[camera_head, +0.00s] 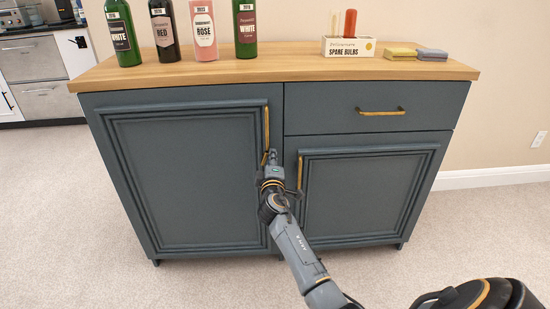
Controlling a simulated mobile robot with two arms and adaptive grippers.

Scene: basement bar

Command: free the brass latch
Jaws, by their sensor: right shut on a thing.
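A dark blue-grey cabinet has a tall left door (185,180) with a vertical brass handle (266,125) near its right edge. My right gripper (269,156) is at the lower end of this handle and is shut on it; its fingers hide the grip point. The left door looks closed. I cannot make out a separate brass latch apart from the brass handles. My left gripper is out of view.
The right door (360,195) has its own brass handle (300,174), close beside my right gripper. A drawer (372,108) above it is closed. Several bottles, a spare bulbs box (348,47) and sponges (416,54) stand on the wooden top (290,70). Carpet in front is clear.

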